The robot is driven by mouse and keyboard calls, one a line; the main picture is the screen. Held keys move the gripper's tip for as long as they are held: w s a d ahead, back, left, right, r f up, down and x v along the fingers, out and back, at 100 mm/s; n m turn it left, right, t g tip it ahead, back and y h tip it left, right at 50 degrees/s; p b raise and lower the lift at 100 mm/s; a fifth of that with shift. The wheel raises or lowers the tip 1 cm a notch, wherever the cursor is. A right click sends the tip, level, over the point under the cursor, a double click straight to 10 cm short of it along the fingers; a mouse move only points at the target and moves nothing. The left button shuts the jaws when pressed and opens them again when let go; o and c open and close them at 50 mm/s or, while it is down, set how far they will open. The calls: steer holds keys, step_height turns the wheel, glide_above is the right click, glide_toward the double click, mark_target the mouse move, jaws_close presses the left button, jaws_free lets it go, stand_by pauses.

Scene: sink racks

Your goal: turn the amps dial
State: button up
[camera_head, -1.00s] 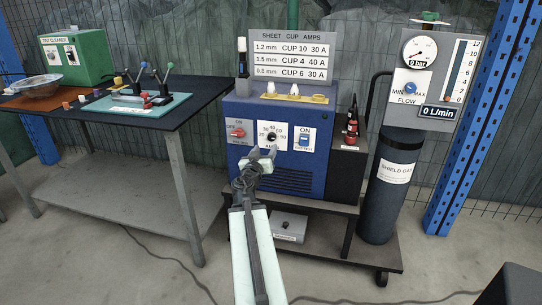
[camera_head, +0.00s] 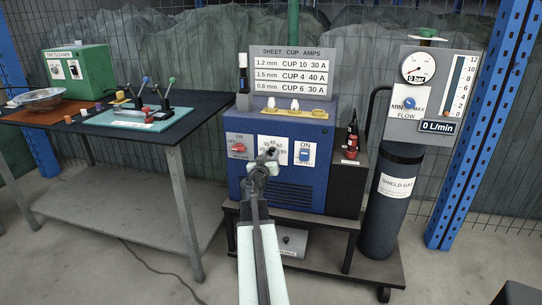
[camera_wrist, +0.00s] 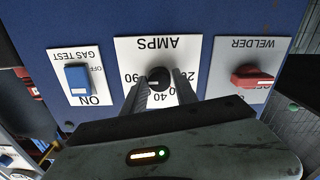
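The amps dial (camera_wrist: 160,77) is a small black round knob on a white AMPS plate, upside down in the wrist view. In the head view my gripper hides most of it, and the white AMPS plate (camera_head: 281,144) shows around the gripper. The plate is on the front of a blue welder box (camera_head: 300,192). My gripper (camera_wrist: 161,86) has its two fingers apart, one on each side of the dial. I cannot tell whether they touch it. In the head view my gripper (camera_head: 268,156) is right in front of the plate.
A red WELDER switch (camera_head: 239,148) and a blue GAS TEST switch (camera_head: 304,155) flank the dial closely. A shield gas cylinder (camera_head: 391,200) with a flow panel stands right. A dark workbench (camera_head: 190,137) stands left.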

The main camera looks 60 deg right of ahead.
steer(key=c, duration=0.5)
steer(key=shift+w+d, duration=0.15)
steer(key=shift+d, duration=0.1)
jaws_close()
steer(key=shift+a, duration=0.25)
